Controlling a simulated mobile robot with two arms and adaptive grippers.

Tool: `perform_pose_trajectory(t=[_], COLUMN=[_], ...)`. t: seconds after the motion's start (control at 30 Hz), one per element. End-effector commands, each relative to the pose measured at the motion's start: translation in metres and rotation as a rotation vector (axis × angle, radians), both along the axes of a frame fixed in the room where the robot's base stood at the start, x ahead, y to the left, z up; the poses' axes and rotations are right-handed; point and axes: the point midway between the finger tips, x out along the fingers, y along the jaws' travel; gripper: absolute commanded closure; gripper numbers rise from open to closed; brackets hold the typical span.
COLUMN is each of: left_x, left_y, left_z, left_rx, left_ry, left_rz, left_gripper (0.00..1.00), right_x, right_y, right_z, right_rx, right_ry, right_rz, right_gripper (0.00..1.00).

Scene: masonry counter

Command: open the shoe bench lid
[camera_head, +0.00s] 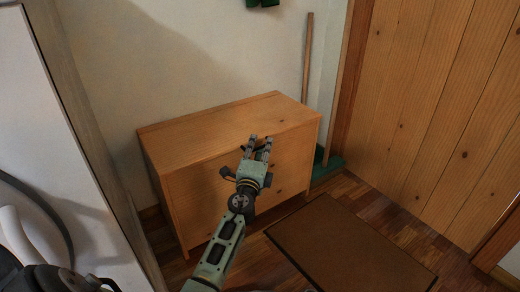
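The shoe bench (195,195) is a pale wooden box against the white wall, in the middle of the head view. Its lid (215,125) is the flat top and lies closed. I cannot tell whether the fingertips touch the lid. The gripper and arm hide part of the bench front. My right gripper is not in view.
A dark brown mat (350,250) lies on the wooden floor before the bench. A plank door (430,110) is at the right. A wooden stick (307,60) leans on the wall behind the bench. A white panel (50,120) stands at the left.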

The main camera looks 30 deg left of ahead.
Motion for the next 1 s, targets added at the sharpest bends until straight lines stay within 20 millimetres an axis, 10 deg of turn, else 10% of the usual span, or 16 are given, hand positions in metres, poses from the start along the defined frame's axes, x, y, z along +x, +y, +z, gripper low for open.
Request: perform_pose_trajectory(t=[0.3,0.63,1.0], left_x=[0.0035,0.0033,0.0031], left_y=[0.0017,0.0016,0.0016], left_z=[0.0005,0.0001,-0.0004], left_rx=[0.000,0.000,0.000], left_ry=[0.001,0.001,0.002], left_rz=[0.000,0.000,0.000], left_gripper=[0.72,1.00,1.00], right_x=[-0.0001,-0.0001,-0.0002], right_y=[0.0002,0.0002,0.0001], right_z=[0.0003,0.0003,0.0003], right_rx=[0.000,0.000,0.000], right_ry=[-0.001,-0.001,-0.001], right_rz=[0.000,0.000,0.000], right_gripper=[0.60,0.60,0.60])
